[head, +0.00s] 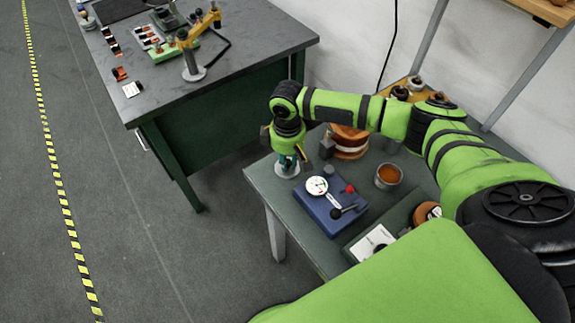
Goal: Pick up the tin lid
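An open round tin (381,184) with orange-brown contents stands farther right on the table. My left gripper is not in view.
A blue block with a white dial gauge (317,186) and a red knob sits right of the gripper. Behind is a copper-coloured roll (349,142). A dark workbench (235,62) with tools stands at the back left.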

